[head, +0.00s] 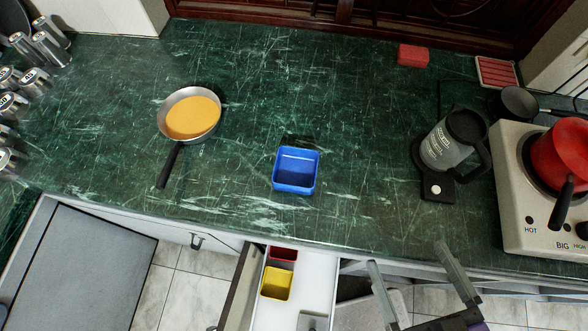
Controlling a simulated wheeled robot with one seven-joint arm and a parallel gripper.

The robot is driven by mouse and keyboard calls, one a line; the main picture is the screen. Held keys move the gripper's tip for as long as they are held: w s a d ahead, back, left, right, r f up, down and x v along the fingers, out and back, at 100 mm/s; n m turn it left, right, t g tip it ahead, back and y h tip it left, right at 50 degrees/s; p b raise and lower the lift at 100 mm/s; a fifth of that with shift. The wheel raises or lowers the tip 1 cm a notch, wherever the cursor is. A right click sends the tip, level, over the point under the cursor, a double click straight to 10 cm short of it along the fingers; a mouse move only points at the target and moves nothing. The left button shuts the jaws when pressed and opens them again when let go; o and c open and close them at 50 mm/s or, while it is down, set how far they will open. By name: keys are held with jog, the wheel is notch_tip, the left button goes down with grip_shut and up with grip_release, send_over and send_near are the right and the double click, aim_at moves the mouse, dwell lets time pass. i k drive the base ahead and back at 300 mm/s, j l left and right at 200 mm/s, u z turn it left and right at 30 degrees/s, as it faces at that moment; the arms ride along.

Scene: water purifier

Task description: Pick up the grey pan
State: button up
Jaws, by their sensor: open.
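A round grey metal pan (188,92) with an orange inside or filling sits on the green counter, left of centre. Its black handle (169,165) points toward the front edge. A smaller dark pan (517,103) stands at the back right, partly behind the white stove; its handle points right. My gripper (407,255) is open at the bottom right, near the counter's front edge. Nothing shows between its fingers. It is far to the right of the grey metal pan and apart from both pans.
A blue box (296,171) stands mid-counter. A kettle (453,142), the stove (512,205) with a red pot (563,153), and a red block (413,55) are on the right. Canisters (50,47) line the left. An open drawer (310,275) juts out in front. Counter around the grey metal pan is clear.

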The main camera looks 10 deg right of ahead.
aim_at(190, 115)
jog(key=k+j+u, duration=0.15)
jog(key=j+u, duration=0.25)
jog(key=k+j+u, duration=0.1)
jog(key=j+u, duration=0.65)
jog(key=j, duration=0.15)
jog(key=i+l+u, duration=0.1)
jog(key=i+l, duration=0.25)
